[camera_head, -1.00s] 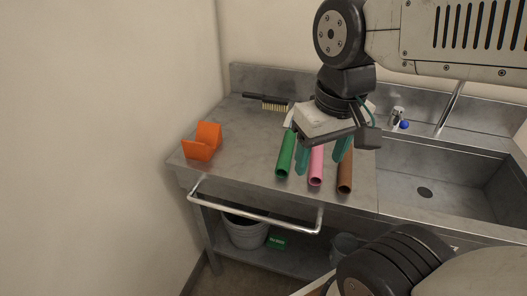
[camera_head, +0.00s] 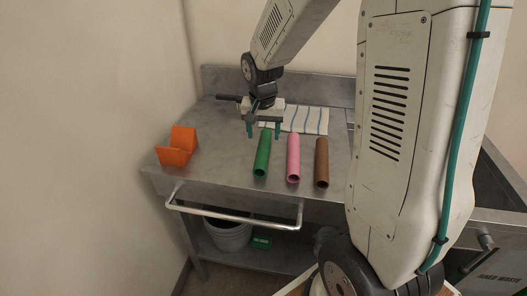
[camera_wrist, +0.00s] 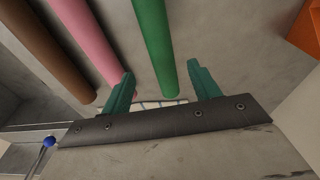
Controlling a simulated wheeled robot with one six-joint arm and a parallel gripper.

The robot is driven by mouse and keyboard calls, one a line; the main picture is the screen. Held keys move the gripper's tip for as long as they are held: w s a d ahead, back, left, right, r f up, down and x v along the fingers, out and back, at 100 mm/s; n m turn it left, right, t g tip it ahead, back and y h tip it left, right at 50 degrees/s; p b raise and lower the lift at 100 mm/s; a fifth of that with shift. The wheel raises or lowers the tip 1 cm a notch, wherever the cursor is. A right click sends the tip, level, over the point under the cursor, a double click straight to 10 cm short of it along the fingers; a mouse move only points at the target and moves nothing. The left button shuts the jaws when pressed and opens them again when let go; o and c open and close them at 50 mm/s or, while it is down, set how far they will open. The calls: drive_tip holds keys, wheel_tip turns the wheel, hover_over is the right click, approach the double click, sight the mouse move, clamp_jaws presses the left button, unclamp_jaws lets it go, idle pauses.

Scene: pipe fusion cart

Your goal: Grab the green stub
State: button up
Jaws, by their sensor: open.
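The green stub (camera_head: 262,154) is a tube lying on the steel cart top, leftmost of three tubes in the head view. In the wrist view the green stub (camera_wrist: 154,40) runs down toward the gap between the fingers. My gripper (camera_head: 264,131) is open, with teal fingers pointing down around the far end of the green stub. In the wrist view my gripper (camera_wrist: 162,88) has one finger on each side of the stub's line, nothing held. Whether the fingers are low enough to flank the stub I cannot tell.
A pink tube (camera_head: 293,158) lies close right of the green one, then a brown tube (camera_head: 321,163). An orange V-shaped holder (camera_head: 177,147) stands at the left. A striped cloth (camera_head: 305,120) lies behind. A push handle (camera_head: 235,214) runs along the front; a bucket (camera_head: 228,236) is below.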

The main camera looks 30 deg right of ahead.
sight(263, 147)
drive_tip(key=f, duration=0.6)
drive_tip(key=shift+w+d+f, duration=0.25)
drive_tip(key=shift+w+f, duration=0.05)
drive_tip(key=shift+w, duration=0.1)
drive_tip(key=c, duration=1.1)
